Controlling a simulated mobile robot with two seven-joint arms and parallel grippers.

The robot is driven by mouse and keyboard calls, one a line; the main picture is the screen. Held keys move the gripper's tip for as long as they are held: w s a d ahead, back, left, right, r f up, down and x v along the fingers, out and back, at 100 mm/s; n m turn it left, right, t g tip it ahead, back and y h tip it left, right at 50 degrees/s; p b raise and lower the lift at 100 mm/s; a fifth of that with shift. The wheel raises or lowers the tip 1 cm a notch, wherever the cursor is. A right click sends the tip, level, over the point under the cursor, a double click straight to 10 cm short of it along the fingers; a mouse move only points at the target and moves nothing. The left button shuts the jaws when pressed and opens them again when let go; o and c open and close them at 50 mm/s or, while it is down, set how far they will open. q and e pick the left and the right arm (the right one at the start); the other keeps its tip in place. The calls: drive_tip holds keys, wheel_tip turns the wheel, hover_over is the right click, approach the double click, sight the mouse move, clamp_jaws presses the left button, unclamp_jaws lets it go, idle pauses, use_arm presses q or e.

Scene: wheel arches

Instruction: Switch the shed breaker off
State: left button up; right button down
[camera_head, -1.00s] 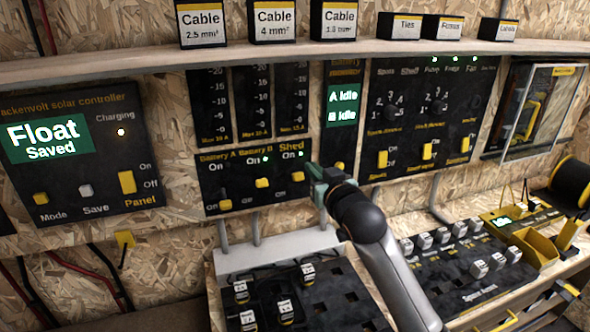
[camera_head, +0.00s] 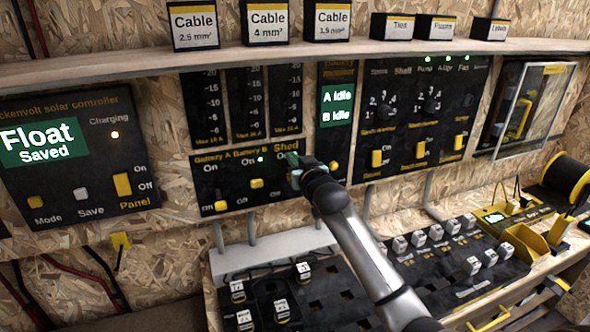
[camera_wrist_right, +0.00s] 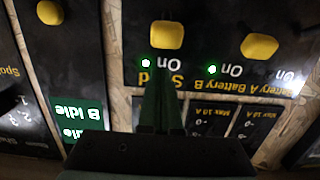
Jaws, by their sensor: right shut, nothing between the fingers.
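The breaker panel (camera_head: 232,203) carries yellow levers under the labels Battery A, Battery B and Shed. My right gripper (camera_head: 292,165) is shut and empty in front of the Shed column, and in the head view it hides that lever. The right fingertips (camera_wrist_right: 165,82) are over the Shed label, just above the lever on the panel; contact cannot be told. My left gripper is not in view.
The Battery B lever (camera_head: 257,184) is close on the left, and the Battery A lever (camera_head: 221,206) sits lower. A yellow button (camera_head: 334,166) is right of the gripper. A shelf (camera_head: 330,55) with labelled boxes runs above. A slotted tray (camera_head: 330,290) lies below.

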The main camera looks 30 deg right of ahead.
drive_tip(key=f, duration=0.1)
drive_tip(key=s+f, duration=0.1)
drive_tip(key=shift+s+a+f, duration=0.15)
drive_tip(key=shift+s+f, duration=0.05)
drive_tip(key=shift+f, duration=0.1)
